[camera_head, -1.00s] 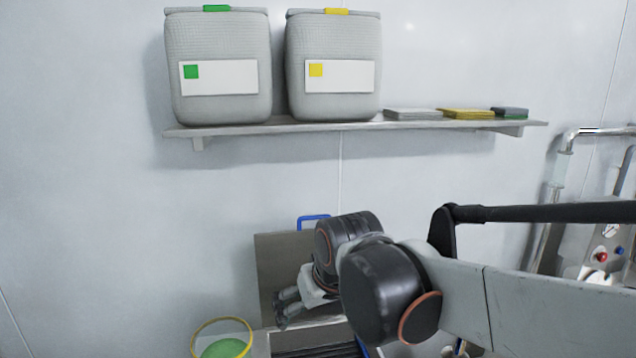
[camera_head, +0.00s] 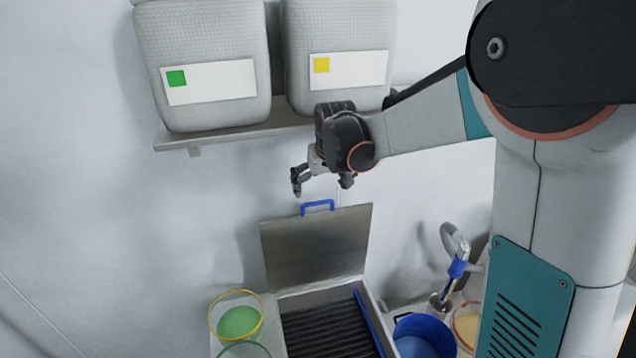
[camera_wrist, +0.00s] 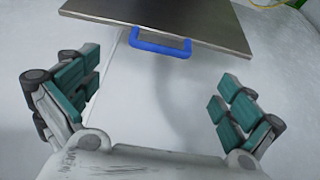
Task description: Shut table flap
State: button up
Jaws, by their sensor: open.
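The table flap (camera_head: 318,243) is a grey metal lid standing raised at the back of an open compartment with dark slats (camera_head: 328,328). A blue handle (camera_head: 318,206) sits on its top edge. In the wrist view the flap (camera_wrist: 180,17) fills the top, and its blue handle (camera_wrist: 160,44) lies ahead, between and beyond the fingers. My gripper (camera_head: 298,182) is above and slightly left of the handle, apart from it. In the wrist view my gripper (camera_wrist: 160,100) has its teal-padded fingers spread wide with nothing between them.
Two large grey containers (camera_head: 203,62) (camera_head: 340,50) stand on the wall shelf (camera_head: 215,138) above. A yellow-rimmed bowl with green content (camera_head: 238,318) is left of the compartment. A blue bucket (camera_head: 422,335) and a blue-handled tool (camera_head: 457,268) are to its right.

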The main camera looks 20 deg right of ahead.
aim_at(318, 202)
jog(key=shift+p+x, duration=0.3)
jog(key=shift+x, duration=3.35)
jog(key=shift+s, duration=0.1)
jog(key=c, duration=2)
